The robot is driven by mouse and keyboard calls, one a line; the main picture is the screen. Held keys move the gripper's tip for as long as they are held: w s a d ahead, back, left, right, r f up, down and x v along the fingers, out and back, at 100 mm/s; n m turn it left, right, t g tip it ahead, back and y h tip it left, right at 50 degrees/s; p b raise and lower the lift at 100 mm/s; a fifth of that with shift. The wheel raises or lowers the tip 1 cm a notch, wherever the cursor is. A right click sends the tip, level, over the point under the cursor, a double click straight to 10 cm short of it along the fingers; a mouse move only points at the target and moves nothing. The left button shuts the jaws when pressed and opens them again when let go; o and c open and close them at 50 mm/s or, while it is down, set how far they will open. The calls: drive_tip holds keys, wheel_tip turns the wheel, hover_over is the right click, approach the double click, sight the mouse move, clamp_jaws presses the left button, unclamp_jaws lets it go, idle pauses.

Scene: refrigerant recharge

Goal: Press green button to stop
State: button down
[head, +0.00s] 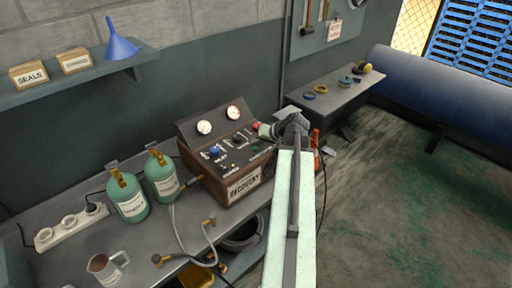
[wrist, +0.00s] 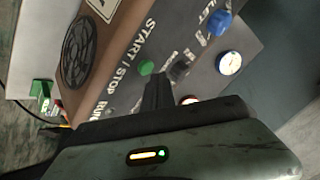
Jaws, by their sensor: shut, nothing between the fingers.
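The brown recovery machine (head: 240,187) stands on the grey workbench, with a sloped dark control panel and two gauges. In the wrist view its green button (wrist: 146,68) sits on the panel beside the white START / STOP lettering. My gripper (wrist: 160,82) is shut and empty, with its dark fingertips over the panel just below the button in that view. The fingertips appear close to the button but beside it; I cannot tell whether they touch the panel. In the head view my gripper (head: 268,131) is at the panel's right side.
A blue knob (wrist: 220,22) and a round white gauge (wrist: 230,63) are near the fingers. Two green cylinders (head: 162,175), hoses, a power strip (head: 70,227) and a metal jug (head: 105,268) share the bench. Open floor (head: 400,200) lies to the right.

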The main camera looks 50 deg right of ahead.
sight(257, 149)
wheel_tip(257, 149, up, 6)
drive_tip(key=p, duration=0.6)
idle(0.9)
